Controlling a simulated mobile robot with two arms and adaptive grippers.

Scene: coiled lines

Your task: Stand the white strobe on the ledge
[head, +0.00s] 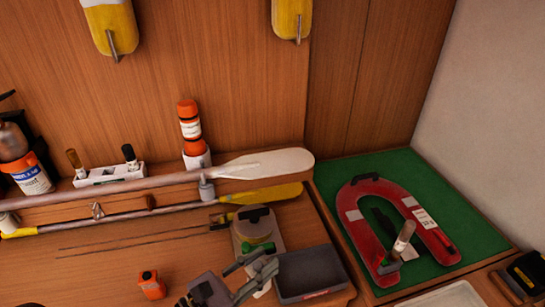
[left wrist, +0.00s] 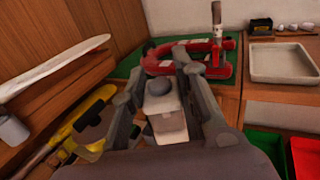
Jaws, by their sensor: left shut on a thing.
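The white strobe (left wrist: 163,104), a small pale block with a grey rounded end, sits between the fingers of my left gripper (left wrist: 165,90) in the left wrist view. My left gripper (head: 258,270) is shut on it; in the head view it is low at centre, and only a pale bit of the strobe shows below the fingers. The wooden ledge (head: 120,200) runs along the back wall at left, behind and left of the gripper. My right gripper is not in view.
On the ledge stand a white rack (head: 108,174), an orange flare (head: 188,120) and an orange-white bottle (head: 30,175). Paddles (head: 265,163) lie along its front. A grey canister (head: 250,225), dark tray (head: 308,272), orange box (head: 151,284) and red horseshoe buoy (head: 358,225) are nearby.

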